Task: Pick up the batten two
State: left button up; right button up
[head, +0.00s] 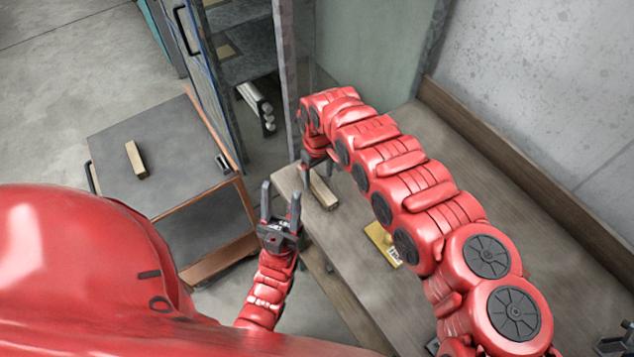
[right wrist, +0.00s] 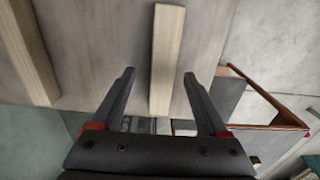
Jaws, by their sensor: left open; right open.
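A short pale wooden batten (head: 323,192) lies on the workbench near its left end in the head view. A similar batten (head: 135,159) lies on the grey cart top. No label shows which is batten two. My right gripper (head: 318,163) is by the bench batten, its fingers partly hidden by my arm. In the right wrist view the batten (right wrist: 166,50) runs lengthwise between the two open fingers (right wrist: 158,73), with a gap on each side. My left gripper (head: 281,192) is open and empty, off the bench's left edge.
The cart (head: 185,130) stands left of the workbench (head: 440,285). A yellow item (head: 382,243) lies on the bench beside my right arm. A shelf cabinet (head: 240,70) stands behind. A wooden strip (right wrist: 28,55) runs along the left in the right wrist view.

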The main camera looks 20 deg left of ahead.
aim_at(317, 182)
jog(key=f, duration=0.3)
jog(key=shift+s+a, duration=0.25)
jog(key=shift+w+d+f, duration=0.1)
jog(key=shift+f, duration=0.2)
grip_shut()
